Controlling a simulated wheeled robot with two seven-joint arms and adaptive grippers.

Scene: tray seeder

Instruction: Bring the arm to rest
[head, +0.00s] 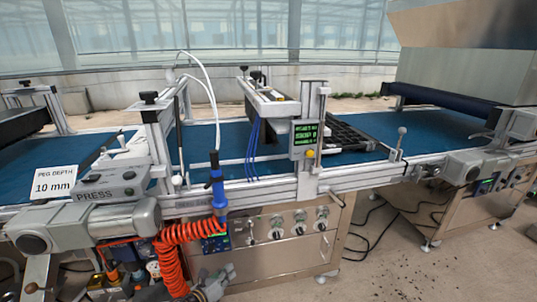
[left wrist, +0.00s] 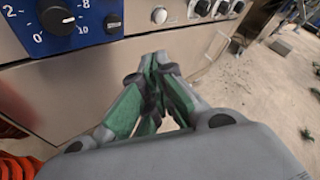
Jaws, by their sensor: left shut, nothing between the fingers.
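My left gripper (head: 226,270) is low at the bottom of the head view, in front of the steel cabinet (head: 265,262) under the seeder line. In the left wrist view its green-padded fingers (left wrist: 155,62) are closed together with nothing between them. They point toward the cabinet's front panel, and I cannot tell the exact gap to it. My right gripper is not in view.
An orange coiled hose (head: 172,262) hangs beside my left gripper, below a blue-handled tool (head: 217,185). The blue conveyor belt (head: 205,143) runs above, carrying a dark tray (head: 357,140). Cables (head: 375,235) lie on the floor. Open floor (head: 400,275) lies to the right.

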